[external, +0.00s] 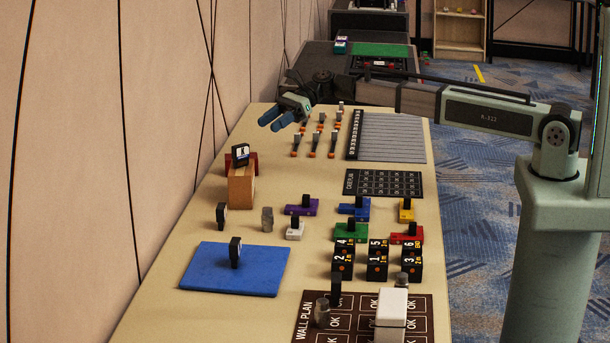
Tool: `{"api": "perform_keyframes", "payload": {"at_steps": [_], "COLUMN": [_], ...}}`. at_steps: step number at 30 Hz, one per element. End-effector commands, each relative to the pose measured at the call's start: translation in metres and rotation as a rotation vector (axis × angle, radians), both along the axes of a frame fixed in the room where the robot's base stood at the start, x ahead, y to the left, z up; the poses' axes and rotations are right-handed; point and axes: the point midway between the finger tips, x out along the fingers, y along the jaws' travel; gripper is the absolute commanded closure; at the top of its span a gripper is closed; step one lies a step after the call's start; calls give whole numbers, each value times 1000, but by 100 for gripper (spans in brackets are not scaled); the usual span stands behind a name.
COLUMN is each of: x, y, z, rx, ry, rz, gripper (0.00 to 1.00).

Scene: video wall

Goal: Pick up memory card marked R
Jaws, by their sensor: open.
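My gripper (271,121) has blue fingertips and hangs empty above the far left part of the table, with its fingers apart. A small black card-like piece (240,155) with a pale label stands tilted on a wooden block (241,187) at the left edge. Its marking is too small to read, so I cannot tell if it is the card marked R. My gripper is beyond it and to its right, not touching it. Similar dark pieces stand on the table (222,215) and on a blue mat (261,281); no R is readable on any of them.
Coloured blocks with black knobs (351,232), black numbered cubes (377,262) and a wall plan board (423,314) fill the nearer right side.

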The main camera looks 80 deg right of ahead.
Motion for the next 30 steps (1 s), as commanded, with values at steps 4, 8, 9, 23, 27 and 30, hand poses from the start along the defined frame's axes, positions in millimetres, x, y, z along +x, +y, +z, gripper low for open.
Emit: {"api": "perform_keyframes", "payload": {"at_steps": [4, 8, 9, 23, 27, 30], "x": [0, 0, 0, 0, 3, 5], "y": [0, 0, 0, 3, 31, 71], "z": [0, 0, 0, 0, 1, 5], "rx": [0, 0, 0, 0, 0, -1], "ry": [0, 0, 0, 0, 0, -5], "rz": [0, 0, 0, 4, 38, 88], "gripper": [48, 48, 48, 47, 47, 47]}}
